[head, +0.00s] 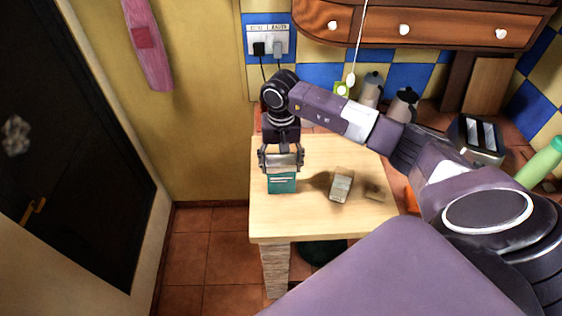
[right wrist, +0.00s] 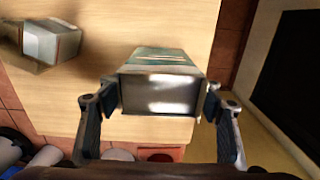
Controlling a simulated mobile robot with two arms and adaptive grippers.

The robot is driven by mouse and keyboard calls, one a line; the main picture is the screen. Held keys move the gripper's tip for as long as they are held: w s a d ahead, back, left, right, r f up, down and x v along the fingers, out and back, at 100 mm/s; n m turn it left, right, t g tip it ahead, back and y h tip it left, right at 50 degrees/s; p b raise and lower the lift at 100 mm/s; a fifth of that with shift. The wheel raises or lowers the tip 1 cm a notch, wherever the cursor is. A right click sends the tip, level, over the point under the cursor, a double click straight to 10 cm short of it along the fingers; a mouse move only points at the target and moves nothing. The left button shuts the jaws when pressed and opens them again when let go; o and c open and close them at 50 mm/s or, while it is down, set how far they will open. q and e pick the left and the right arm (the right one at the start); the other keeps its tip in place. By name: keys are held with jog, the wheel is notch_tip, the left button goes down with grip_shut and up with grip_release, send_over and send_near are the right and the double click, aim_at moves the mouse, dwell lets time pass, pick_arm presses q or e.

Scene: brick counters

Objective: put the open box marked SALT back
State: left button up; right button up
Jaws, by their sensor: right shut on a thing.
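My right gripper (head: 282,160) is shut on a teal box (head: 282,183) with pale markings, over the left part of the wooden counter top (head: 300,222). In the right wrist view the fingers (right wrist: 160,97) are on both sides of the teal box (right wrist: 165,62). Its near end shows a grey and whitish rectangle, which may be the open top. I cannot read SALT on it, and cannot tell whether it touches the counter. A pale box (head: 341,186) stands to its right; it also shows in the right wrist view (right wrist: 50,42). My left gripper is not in view.
Canisters (head: 370,90) and a toaster (head: 478,138) stand behind my arm, with a green bottle (head: 541,163) at the far right. Wooden drawers (head: 430,32) hang above. The counter's front left is clear.

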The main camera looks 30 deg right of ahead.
jog(key=shift+w+f, duration=0.1)
jog(key=shift+f, duration=0.1)
jog(key=o, duration=1.5)
jog(key=shift+r, duration=0.25)
notch_tip(320, 180, up, 10)
jog(key=b, duration=0.5)
jog(key=shift+r, duration=0.9)
